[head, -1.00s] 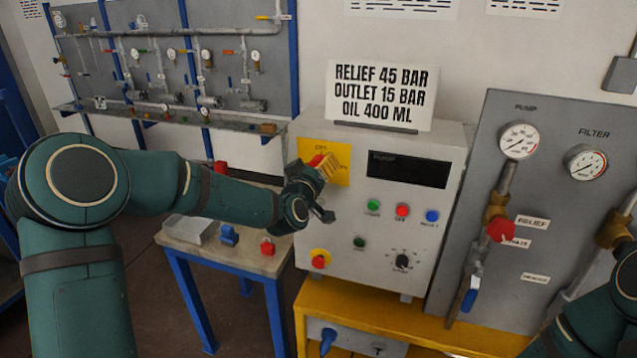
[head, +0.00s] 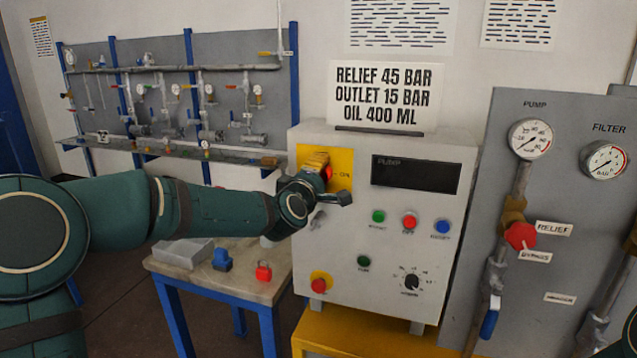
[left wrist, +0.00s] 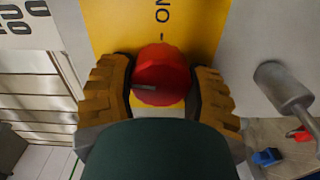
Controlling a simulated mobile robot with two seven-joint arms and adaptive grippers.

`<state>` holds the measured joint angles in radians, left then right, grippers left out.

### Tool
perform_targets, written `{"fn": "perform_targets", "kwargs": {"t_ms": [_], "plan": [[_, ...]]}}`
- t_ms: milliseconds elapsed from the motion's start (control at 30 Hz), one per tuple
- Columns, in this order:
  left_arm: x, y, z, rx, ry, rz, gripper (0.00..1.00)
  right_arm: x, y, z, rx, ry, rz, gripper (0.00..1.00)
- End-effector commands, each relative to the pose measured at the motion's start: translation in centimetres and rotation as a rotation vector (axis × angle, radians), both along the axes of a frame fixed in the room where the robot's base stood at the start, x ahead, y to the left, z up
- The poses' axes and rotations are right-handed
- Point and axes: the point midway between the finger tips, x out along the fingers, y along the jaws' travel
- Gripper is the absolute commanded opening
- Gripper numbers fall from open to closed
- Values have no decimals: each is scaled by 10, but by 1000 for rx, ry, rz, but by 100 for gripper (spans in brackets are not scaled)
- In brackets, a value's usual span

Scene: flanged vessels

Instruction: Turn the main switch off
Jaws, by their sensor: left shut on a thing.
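The main switch is a red round knob (left wrist: 160,80) on a yellow plate (head: 341,158) at the upper left of the grey control box. In the left wrist view, the ridged tan fingers of my left gripper (left wrist: 160,70) are shut on the knob, one on each side. A grey mark shows on the knob's face. In the head view, my left gripper (head: 317,164) covers most of the switch; a bit of red (head: 329,175) shows at its right. The word ON stands right of it. My right gripper is out of view.
The control box (head: 400,245) has several buttons, a dark display (head: 416,174) and a black dial (head: 411,283). A grey cylindrical piece (left wrist: 285,88) sticks out beside the plate. Red and blue padlocks (head: 264,271) lie on the side table. A gauge panel stands right.

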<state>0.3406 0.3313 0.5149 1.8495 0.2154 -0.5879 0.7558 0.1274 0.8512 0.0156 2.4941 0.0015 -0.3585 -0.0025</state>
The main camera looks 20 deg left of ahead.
Motion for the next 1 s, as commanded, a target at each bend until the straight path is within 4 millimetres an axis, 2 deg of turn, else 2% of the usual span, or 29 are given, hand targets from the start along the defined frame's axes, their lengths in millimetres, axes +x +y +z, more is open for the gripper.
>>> {"fn": "perform_targets", "kwargs": {"t_ms": [300, 833, 867, 900, 933, 1000], "plan": [[0, 0, -1, -118, 6, -1, 17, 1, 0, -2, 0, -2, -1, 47], [0, 0, -1, -141, 6, 0, 17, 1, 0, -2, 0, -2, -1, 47], [0, 0, -1, -141, 6, 0, 59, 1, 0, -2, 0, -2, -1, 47], [0, 0, -1, -141, 6, 0, 73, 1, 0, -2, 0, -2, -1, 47], [0, 0, -1, -141, 6, 0, 84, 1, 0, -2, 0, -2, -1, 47], [0, 0, -1, -141, 6, 0, 86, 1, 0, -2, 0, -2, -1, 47]]}}
